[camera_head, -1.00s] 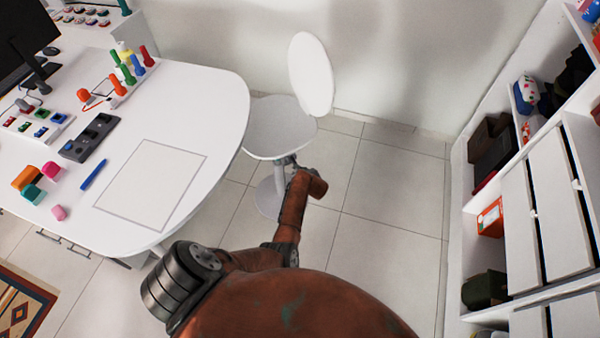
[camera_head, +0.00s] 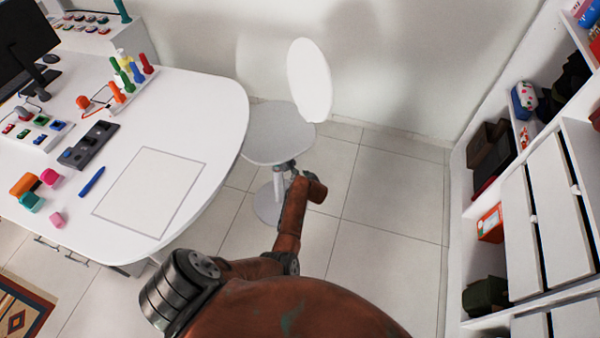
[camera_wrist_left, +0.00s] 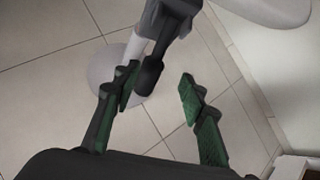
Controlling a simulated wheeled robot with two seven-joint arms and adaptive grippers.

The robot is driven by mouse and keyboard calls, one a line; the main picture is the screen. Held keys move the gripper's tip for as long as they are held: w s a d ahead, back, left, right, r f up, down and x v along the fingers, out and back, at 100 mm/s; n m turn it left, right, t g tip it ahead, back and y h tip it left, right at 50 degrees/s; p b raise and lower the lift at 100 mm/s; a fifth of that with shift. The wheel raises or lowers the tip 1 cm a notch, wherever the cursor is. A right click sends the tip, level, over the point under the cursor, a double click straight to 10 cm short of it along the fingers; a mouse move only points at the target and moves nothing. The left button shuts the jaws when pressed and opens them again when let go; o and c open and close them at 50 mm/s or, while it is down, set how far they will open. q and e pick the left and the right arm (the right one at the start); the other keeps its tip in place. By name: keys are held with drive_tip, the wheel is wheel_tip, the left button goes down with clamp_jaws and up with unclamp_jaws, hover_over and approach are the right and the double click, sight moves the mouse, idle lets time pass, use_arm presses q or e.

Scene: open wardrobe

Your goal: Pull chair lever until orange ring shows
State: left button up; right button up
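A white swivel chair stands beyond the desk, with its seat (camera_head: 278,134), backrest (camera_head: 310,80), post (camera_head: 278,183) and round base (camera_head: 267,207) visible. My left gripper (camera_head: 292,171) is just under the seat's front edge, small and partly hidden by my arm. In the left wrist view, my left gripper (camera_wrist_left: 157,90) is open, its two green-padded fingers apart. The dark chair lever (camera_wrist_left: 149,76) hangs down between them, closer to the left finger, and I cannot tell whether they touch. The pale post (camera_wrist_left: 134,45) is behind it. No orange ring shows. My right gripper is out of view.
A white desk (camera_head: 215,110) with a monitor, colored blocks and a blue pen stands at the left. A wall is close behind the chair. White wardrobe shelves (camera_head: 455,200) line the right. The tiled floor (camera_head: 385,220) between chair and wardrobe is clear.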

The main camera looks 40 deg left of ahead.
use_arm(q)
wheel_tip(320, 180, up, 9)
drive_tip(key=shift+f, duration=0.2)
idle(0.5)
